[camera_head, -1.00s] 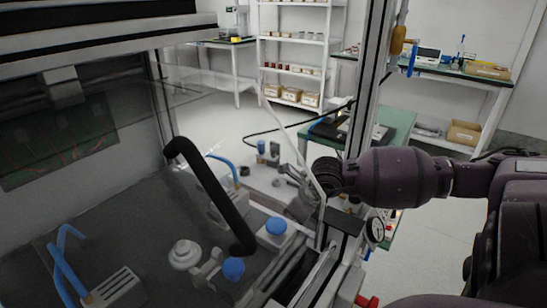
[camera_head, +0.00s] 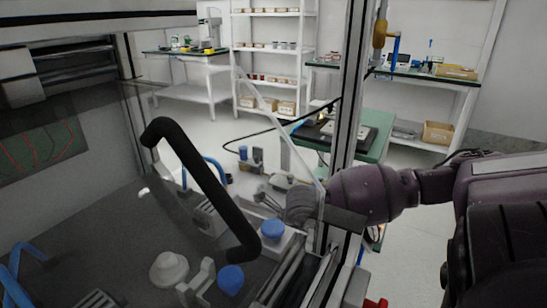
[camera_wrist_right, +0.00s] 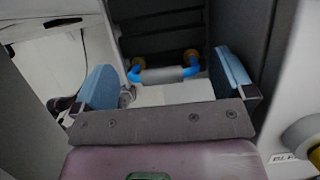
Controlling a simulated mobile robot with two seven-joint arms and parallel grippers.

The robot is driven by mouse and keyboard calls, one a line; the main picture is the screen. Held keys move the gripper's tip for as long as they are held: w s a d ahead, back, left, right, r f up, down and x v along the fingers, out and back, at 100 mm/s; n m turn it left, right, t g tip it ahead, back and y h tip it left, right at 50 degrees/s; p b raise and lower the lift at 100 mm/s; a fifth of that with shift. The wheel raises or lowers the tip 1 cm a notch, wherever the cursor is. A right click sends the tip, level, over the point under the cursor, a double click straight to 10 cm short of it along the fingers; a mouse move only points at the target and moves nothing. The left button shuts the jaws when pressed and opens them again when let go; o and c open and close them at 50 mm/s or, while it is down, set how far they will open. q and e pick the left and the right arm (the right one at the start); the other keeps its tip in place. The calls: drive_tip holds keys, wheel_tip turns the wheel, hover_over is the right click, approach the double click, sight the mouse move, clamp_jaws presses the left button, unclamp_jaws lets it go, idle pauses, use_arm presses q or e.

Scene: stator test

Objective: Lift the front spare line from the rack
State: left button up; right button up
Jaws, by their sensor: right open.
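In the right wrist view, a grey bar with blue bent ends (camera_wrist_right: 165,74) lies between round yellow-brown pieces against a dark panel. It may be the front spare line, but I cannot be sure. My right gripper (camera_wrist_right: 166,80) is open, and its two blue-padded fingers are wide apart. The bar shows in the gap between them, beyond a pale surface, and nothing is seen held. In the head view my right gripper (camera_head: 300,203) is by the frame post, partly behind the clear pane, its fingers hard to make out. My left gripper is out of view.
A metal post (camera_head: 348,105) stands beside my right arm. A green-topped table (camera_head: 378,130) and white shelves (camera_head: 270,50) stand behind. Open floor shows at right.

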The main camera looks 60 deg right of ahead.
drive_tip(key=b+x, duration=0.1)
drive_tip(key=x, duration=0.2)
drive_tip(key=shift+s+f, duration=0.1)
drive_tip(key=shift+f, duration=0.05)
drive_tip(key=shift+c, duration=1)
drive_tip(key=c, duration=0.6)
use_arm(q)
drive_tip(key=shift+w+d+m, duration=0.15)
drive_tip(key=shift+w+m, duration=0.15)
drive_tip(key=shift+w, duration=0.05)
use_arm(e)
drive_tip(key=shift+o, duration=0.2)
